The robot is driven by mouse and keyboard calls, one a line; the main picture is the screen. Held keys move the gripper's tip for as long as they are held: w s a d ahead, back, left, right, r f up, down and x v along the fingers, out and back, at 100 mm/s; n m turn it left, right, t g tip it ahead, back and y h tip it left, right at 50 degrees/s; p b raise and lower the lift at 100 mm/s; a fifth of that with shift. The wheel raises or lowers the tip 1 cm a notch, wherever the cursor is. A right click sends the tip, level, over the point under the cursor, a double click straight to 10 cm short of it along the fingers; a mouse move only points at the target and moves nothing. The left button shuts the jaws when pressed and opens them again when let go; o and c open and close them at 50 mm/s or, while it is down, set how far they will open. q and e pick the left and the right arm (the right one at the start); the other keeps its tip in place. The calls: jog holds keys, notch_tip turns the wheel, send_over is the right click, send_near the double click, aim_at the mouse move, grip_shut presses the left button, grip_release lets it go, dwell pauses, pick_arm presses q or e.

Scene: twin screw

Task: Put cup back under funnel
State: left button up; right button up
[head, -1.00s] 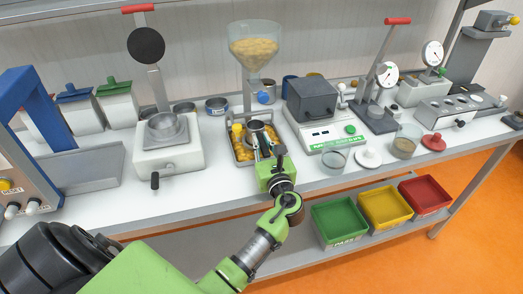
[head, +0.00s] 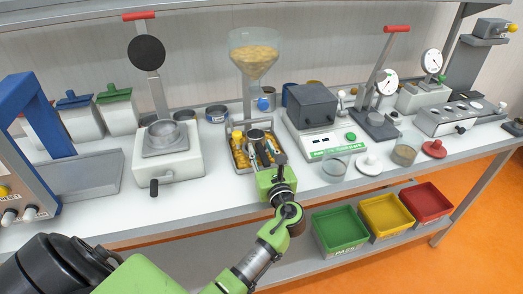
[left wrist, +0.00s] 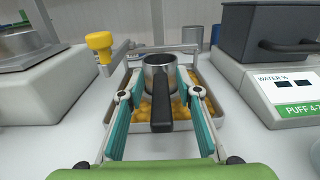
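The metal cup (left wrist: 160,72) has a black handle (left wrist: 161,112) pointing toward me. It stands upright in or just above the tray (head: 236,162) of yellow pieces, and in the head view the cup (head: 257,134) appears below the clear funnel (head: 254,50). The funnel holds yellow pieces and is outside the wrist view. My left gripper (left wrist: 161,98) is open, with one teal finger on each side of the handle and visible gaps between. It also shows in the head view (head: 264,156). The cup's underside is hidden. My right gripper is not in view.
A yellow knob on a bar (left wrist: 99,42) stands left of the cup. A white press (head: 168,166) is to the left, and a moisture meter (head: 318,118) is to the right. Glass dishes and lids lie further right. Coloured bins (head: 340,232) sit below the bench.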

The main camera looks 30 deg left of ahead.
pick_arm(q)
jog(key=b+v, duration=0.1)
jog(key=v, duration=1)
jog(key=shift+s+d+b, duration=0.25)
jog(key=shift+b, duration=0.05)
jog(key=shift+f, duration=0.1)
